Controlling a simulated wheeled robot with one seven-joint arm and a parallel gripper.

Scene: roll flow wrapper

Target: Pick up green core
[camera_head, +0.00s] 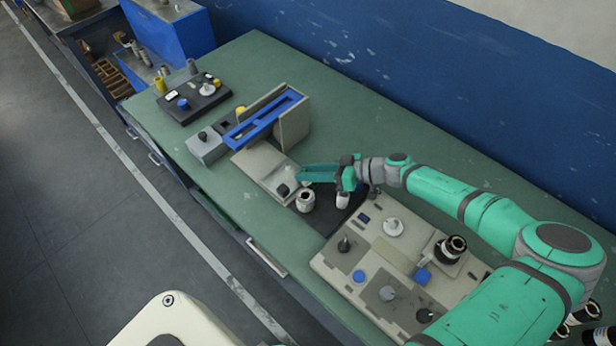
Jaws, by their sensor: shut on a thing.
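My gripper (346,174) is over the middle of the green table (235,70), at the end of my arm, which comes in from the right. It is shut on the green core (318,173), a teal elongated piece that sticks out to the left from the jaws. The core is held roughly level. Its far end is close to the beige machine base; I cannot tell whether they touch. The jaws hide the core's right end.
A white cylinder (306,202) and a smaller one (343,201) stand on a dark mat below my gripper. A beige machine with a blue rail (262,120) stands to the left. A beige board (345,266) with several parts lies in front. A black tray (193,104) sits at far left.

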